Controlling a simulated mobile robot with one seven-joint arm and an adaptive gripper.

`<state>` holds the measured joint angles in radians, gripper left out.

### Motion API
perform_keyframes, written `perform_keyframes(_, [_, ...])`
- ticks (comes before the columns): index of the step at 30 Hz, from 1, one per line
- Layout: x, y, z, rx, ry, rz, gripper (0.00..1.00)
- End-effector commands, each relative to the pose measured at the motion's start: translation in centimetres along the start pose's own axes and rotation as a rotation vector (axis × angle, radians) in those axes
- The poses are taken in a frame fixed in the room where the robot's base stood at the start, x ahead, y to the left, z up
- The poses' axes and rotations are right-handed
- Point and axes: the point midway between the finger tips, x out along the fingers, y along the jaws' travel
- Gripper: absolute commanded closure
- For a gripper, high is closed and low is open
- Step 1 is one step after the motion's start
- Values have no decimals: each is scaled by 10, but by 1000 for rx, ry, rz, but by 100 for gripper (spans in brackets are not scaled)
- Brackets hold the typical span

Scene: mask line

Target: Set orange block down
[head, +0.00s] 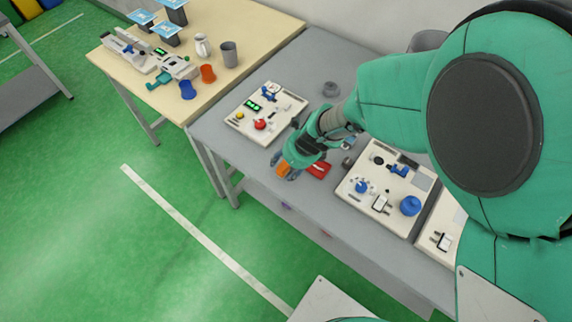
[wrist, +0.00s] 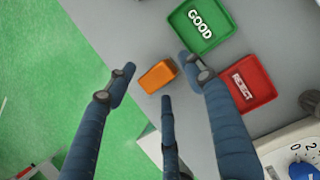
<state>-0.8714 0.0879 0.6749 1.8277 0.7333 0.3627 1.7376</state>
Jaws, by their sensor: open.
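The orange block (wrist: 157,76) appears to lie on the grey table (wrist: 130,30), close to its edge above the green floor. In the head view, the orange block (head: 283,169) shows at the front edge, partly covered by my gripper (head: 287,164). In the wrist view, my gripper (wrist: 158,72) is open. Its dark blue fingers stand spread around the block, with visible gaps on both sides. A green tray marked GOOD (wrist: 191,41) lies just beyond the block. A red tray marked REJECT (wrist: 262,88) lies to the right, apart from the block.
A board with a red knob (head: 240,118) lies left of my gripper, and another with blue knobs (head: 365,210) to the right. A wooden table (head: 255,25) with cups and a device adjoins at the back left. The table edge is close.

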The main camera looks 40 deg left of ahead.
Motion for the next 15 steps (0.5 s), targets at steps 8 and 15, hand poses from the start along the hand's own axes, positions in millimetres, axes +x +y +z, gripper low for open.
perform_keyframes(8, [-33, 0, 1, 0, -1, -1, 47])
perform_keyframes(15, [-73, -1, 1, 0, -1, -2, 47])
